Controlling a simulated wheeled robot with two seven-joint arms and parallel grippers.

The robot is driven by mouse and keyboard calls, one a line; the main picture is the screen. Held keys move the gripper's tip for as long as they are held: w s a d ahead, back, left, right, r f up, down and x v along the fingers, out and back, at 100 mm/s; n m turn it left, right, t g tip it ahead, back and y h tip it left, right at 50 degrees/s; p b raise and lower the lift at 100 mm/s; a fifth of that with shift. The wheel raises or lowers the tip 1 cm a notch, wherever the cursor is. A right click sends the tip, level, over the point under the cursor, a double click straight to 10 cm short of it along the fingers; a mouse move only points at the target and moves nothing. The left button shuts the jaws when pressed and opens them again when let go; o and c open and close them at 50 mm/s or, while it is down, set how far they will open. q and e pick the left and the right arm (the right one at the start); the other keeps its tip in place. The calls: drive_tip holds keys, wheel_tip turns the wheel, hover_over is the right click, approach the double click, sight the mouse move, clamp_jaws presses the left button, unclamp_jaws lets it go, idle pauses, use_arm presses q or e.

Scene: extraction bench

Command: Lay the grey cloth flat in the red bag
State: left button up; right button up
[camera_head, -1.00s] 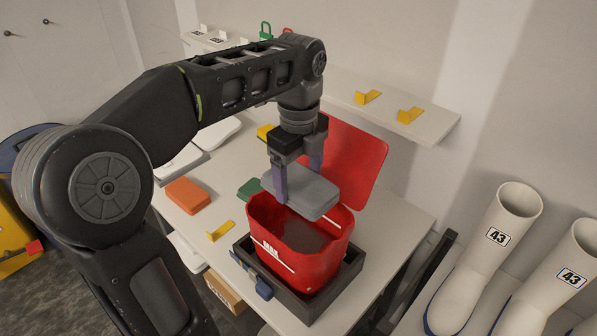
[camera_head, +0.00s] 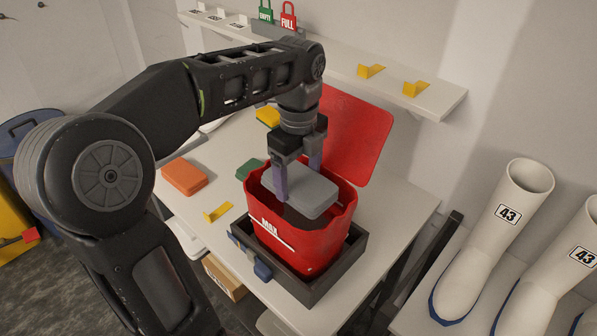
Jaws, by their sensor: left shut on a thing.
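The red bag (camera_head: 290,245) stands open in a dark tray (camera_head: 318,288) on the bench, with its red lid (camera_head: 357,135) raised behind it. White "MAX" lettering and a line mark its front wall. The grey cloth (camera_head: 303,190) is a folded flat block. My left gripper (camera_head: 298,180) points down and is shut on the cloth. It holds the cloth at the bag's mouth, roughly level with the rim and slightly tilted. The cloth hides part of the bag's inside; whether it touches the walls I cannot tell. My right gripper is not in view.
An orange folded cloth (camera_head: 184,178), a green one (camera_head: 250,170) and a yellow one (camera_head: 267,117) lie on the bench. A yellow bracket (camera_head: 217,212) is near the bag. A shelf (camera_head: 437,98) with tags and brackets runs behind. White boots (camera_head: 497,240) stand right.

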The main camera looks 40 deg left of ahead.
use_arm(q)
drive_tip(key=shift+f+b, duration=0.5)
drive_tip(key=shift+f, duration=0.6)
drive_tip(key=o, duration=1.4)
drive_tip(key=shift+r, duration=0.45)
wheel_tip(320, 180, up, 6)
drive_tip(key=p, duration=0.4)
drive_tip(key=shift+r+p, duration=0.1)
drive_tip(key=shift+p, duration=0.2)
drive_tip(key=shift+r+p, duration=0.4)
drive_tip(key=shift+r, duration=0.05)
drive_tip(key=shift+s+f, duration=0.1)
